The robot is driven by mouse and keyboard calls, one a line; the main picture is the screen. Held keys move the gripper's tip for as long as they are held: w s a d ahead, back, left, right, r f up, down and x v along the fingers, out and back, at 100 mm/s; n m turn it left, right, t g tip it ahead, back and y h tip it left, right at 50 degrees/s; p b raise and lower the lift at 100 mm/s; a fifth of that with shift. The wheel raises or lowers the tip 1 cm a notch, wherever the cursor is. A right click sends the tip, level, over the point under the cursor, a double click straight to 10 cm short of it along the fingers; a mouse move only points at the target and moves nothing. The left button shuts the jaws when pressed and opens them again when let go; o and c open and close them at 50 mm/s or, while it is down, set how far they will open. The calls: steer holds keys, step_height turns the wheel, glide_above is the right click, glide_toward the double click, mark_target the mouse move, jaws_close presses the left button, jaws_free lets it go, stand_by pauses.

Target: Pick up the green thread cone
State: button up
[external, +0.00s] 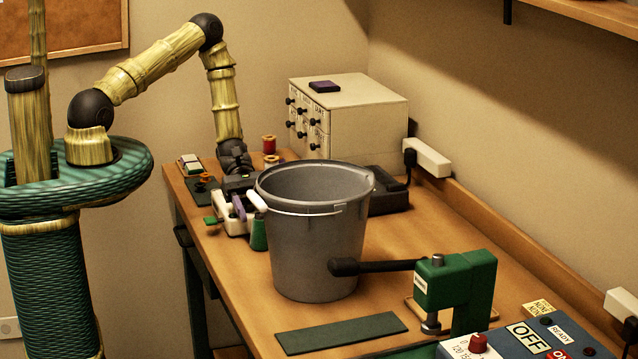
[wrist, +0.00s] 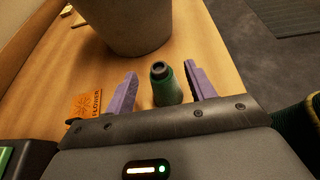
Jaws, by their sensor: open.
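The green thread cone (wrist: 169,88) stands upright on the table, with a dark top. In the wrist view it is between the two purple fingers of my gripper (wrist: 161,70), nearer the right one, with gaps visible on both sides. The fingers are spread and hold nothing. In the external view the cone (external: 259,235) shows just left of the grey bucket, which hides part of it. My gripper (external: 240,207) is low over the table beside it, partly hidden by the bucket and its handle.
The grey bucket (external: 318,245) stands close to the cone; it also fills the top of the wrist view (wrist: 130,22). An orange card (wrist: 86,104) lies left of my gripper. A drawer cabinet (external: 345,115) stands behind. A green press (external: 455,285) and flat green mat (external: 340,332) are in front.

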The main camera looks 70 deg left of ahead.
mark_target(260, 219)
steer(key=p+x, duration=0.1)
steer(key=x, duration=0.3)
steer(key=shift+d+f, duration=0.15)
steer(key=shift+d, duration=0.15)
steer(key=c, duration=1.1)
step_height(260, 219, up, 10)
steer(key=shift+r+b, duration=0.1)
steer(key=shift+b, duration=1.1)
